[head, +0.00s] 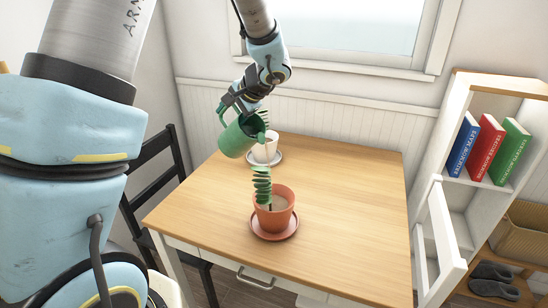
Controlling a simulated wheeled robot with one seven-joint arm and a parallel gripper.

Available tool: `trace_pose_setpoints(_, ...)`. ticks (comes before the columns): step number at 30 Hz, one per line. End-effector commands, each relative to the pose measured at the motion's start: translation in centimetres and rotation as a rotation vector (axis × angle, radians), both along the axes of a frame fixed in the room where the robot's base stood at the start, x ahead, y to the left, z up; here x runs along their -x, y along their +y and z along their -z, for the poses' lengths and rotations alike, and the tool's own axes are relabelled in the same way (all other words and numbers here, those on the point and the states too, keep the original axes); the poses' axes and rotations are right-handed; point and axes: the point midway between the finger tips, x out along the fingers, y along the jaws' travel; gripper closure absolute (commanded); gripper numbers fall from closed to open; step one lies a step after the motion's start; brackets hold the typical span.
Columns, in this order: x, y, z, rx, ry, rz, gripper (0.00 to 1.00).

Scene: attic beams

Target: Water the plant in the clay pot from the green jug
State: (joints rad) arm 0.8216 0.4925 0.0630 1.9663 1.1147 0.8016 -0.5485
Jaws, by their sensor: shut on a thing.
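The clay pot (283,215) stands on a clay saucer (274,234) near the front middle of the table. Its plant (262,186) has a stack of green leaves and leans slightly left. My gripper (234,104) is shut on the green jug (237,140) and holds it in the air. The jug is tilted, behind and to the left of the clay pot, apart from it. Part of the jug overlaps the view of a white pot (266,151) behind it. No water stream can be seen.
The white pot stands on a pale saucer (277,158) with another plant, partly hidden by the jug and gripper. The wooden table (345,190) is clear on the right. A black chair (150,190) is at left. A white bookcase (455,110) with an open door (440,245) is at right.

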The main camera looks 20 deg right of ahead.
Motion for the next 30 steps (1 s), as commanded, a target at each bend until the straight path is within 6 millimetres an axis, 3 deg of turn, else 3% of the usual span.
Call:
trace_pose_setpoints(20, -0.1, 0.1, -0.3, -0.002, -0.007, -0.003, 1.0)
trace_pose_setpoints(30, -2.2, 1.3, 3.2, 0.147, 0.251, -0.005, 1.0)
